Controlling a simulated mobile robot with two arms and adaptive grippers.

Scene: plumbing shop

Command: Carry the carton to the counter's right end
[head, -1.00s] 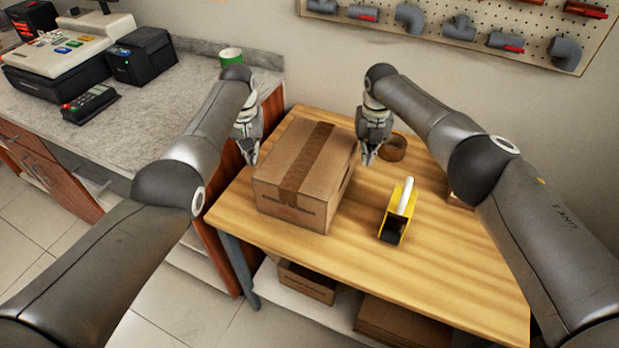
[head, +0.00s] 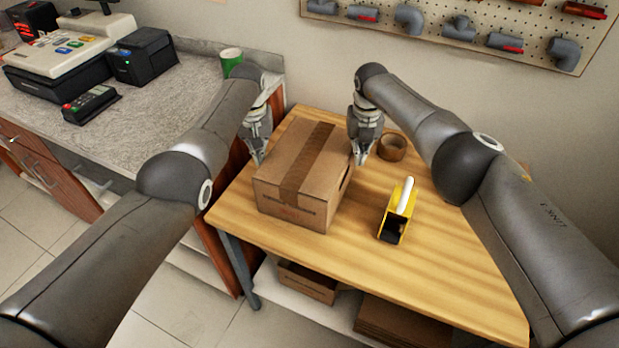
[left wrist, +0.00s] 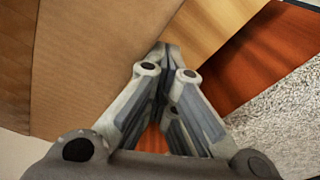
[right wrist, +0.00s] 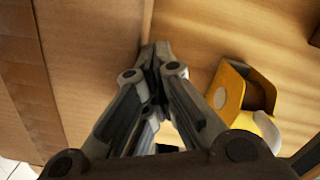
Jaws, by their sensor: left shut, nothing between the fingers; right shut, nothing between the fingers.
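A closed brown carton (head: 285,192) with a darker tape strip sits on the wooden table, near its left side. My left gripper (head: 259,160) is shut and empty at the carton's left side. In the left wrist view its fingertips (left wrist: 167,48) are close to the carton's wall (left wrist: 90,60). My right gripper (head: 361,160) is shut and empty at the carton's right side. In the right wrist view its fingertips (right wrist: 155,48) are close to the carton (right wrist: 90,70). I cannot tell whether either gripper touches it. The counter (head: 175,112) is at the left.
A yellow tape dispenser (head: 397,212) and a brown tape roll (head: 392,147) are on the wooden table (head: 450,270) right of the carton. On the counter are a green cup (head: 231,62), a card terminal (head: 92,104), a black printer (head: 143,55) and a register. The counter's right end is clear near its front.

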